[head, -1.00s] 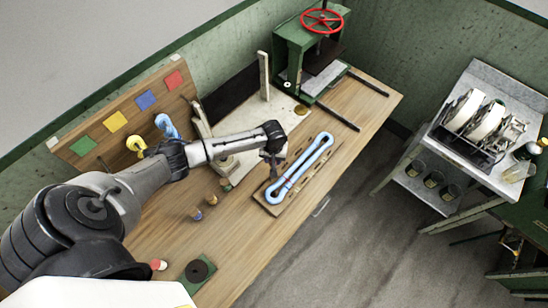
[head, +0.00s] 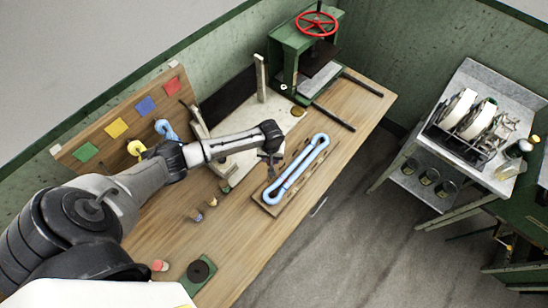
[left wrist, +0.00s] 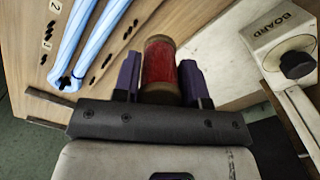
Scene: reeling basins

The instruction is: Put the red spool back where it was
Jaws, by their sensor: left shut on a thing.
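The red spool (left wrist: 160,62) stands between the two fingers of my left gripper (left wrist: 160,80) in the left wrist view, with red thread and tan ends. The gripper is shut on it. In the head view my left gripper (head: 269,163) is over the bench, just left of the wooden board (head: 268,207) that carries a long blue-and-white loop (head: 297,172). The spool is too small there to make out clearly. Whether it touches the bench cannot be told. My right gripper is not in view.
Several small spools (head: 212,201) stand on the bench left of the board. A small red and white item (head: 160,265) is beside a green pad with a black disc (head: 199,271). A green press (head: 305,55) stands at the back. A pale box marked BOARD (left wrist: 280,38) is right of the spool.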

